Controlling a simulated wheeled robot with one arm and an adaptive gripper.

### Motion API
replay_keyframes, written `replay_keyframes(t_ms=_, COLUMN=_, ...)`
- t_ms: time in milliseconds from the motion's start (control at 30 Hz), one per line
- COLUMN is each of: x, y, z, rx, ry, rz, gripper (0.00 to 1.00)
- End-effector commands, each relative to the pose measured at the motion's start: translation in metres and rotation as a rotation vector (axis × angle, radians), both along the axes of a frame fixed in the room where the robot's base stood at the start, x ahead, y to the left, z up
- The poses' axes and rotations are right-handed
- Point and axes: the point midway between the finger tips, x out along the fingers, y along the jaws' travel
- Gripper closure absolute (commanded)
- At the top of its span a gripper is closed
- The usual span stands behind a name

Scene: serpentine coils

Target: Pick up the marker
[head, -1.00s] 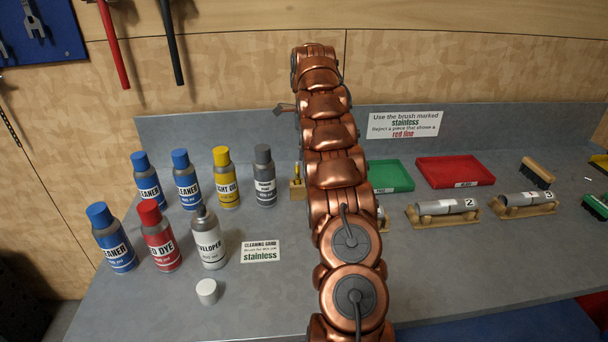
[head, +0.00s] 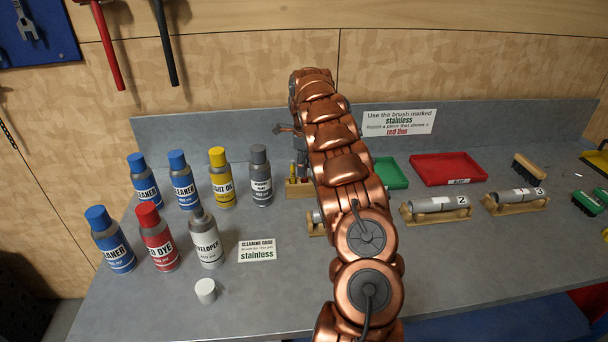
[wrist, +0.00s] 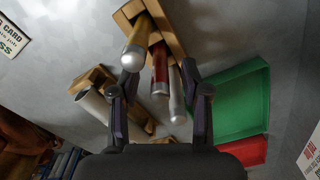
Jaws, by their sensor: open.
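A small wooden holder (head: 299,190) stands on the bench, partly behind my arm in the head view. In the wrist view the holder (wrist: 172,22) carries several upright pen-like items: a yellow one (wrist: 145,38), a red one (wrist: 160,68) and a grey one (wrist: 177,95). I cannot tell from any label which is the marker. My gripper (wrist: 159,76) is open and empty, its fingers on either side of the red and grey items, with the yellow one near the left fingertip. In the head view the fingers are largely hidden by my arm.
Spray bottles (head: 205,238) stand to the left. A grey tube on a wooden cradle (head: 436,208) is at right; another tube (wrist: 95,103) lies close by the fingers. The green tray (wrist: 238,105) and red tray (head: 448,170) are right of the holder.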

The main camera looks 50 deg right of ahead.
Motion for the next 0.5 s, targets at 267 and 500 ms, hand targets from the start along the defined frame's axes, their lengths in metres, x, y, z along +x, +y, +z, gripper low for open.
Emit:
replay_keyframes(t_ms=267, x=0.0003, y=0.0001, z=0.0000, rx=0.000, ry=0.000, rz=0.001, gripper=0.68)
replay_keyframes(t_ms=500, x=0.0007, y=0.0004, z=0.0001, rx=-0.001, ry=0.000, rz=0.001, gripper=0.93)
